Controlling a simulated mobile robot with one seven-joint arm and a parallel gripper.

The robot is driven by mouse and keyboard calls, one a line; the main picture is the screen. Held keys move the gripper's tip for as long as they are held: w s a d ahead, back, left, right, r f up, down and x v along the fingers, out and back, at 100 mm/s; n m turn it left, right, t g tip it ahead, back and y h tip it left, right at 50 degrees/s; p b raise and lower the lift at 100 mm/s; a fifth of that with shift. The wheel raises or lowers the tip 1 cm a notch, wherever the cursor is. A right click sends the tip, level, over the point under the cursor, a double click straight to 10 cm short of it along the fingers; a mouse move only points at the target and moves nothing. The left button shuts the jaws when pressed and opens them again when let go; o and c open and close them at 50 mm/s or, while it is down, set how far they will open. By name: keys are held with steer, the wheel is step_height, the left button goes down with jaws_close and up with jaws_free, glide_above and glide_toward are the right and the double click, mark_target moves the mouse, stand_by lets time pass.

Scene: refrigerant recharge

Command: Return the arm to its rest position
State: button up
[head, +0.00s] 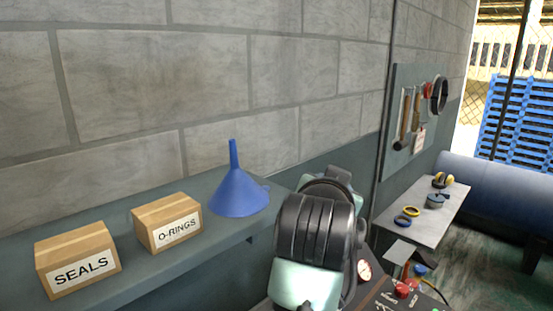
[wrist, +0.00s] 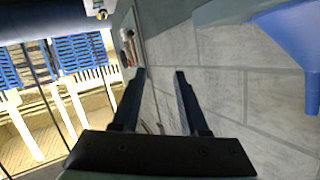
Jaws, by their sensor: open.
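My gripper (wrist: 161,75) shows in the wrist view with its two dark fingers apart and nothing between them. Behind the fingers are the grey block wall and the edge of the tool board. In the head view my arm rises at the lower middle, in front of the shelf's right end. The gripper's fingers cannot be made out there. The arm hides part of the work surface behind it.
A shelf (head: 150,275) holds a SEALS box (head: 78,260), an O-RINGS box (head: 167,223) and an upturned blue funnel (head: 238,194), left of my arm. A tool board (head: 411,140) hangs above a side table (head: 440,217). Gauges and small parts crowd the lower right.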

steer(key=s+a+r+n+t+y, duration=0.1)
steer(key=s+a+r+n+t, duration=0.1)
steer(key=s+r, duration=0.5)
steer(key=s+a+r+n+t+y+b, duration=0.1)
steer(key=s+a+r+n+t, duration=0.1)
steer(key=s+a+r+t, duration=0.2)
steer(key=s+a+r+n+t+y+b, duration=0.1)
steer(key=s+a+r+n+t+y, duration=0.1)
steer(key=s+r+t, duration=0.5)
steer(key=s+a+r, duration=0.1)
steer(key=s+r, duration=0.1)
steer(key=s, duration=0.2)
steer(key=shift+s+a+r+n, duration=0.15)
steer(key=shift+s+r+n, duration=0.15)
steer(key=shift+r, duration=0.1)
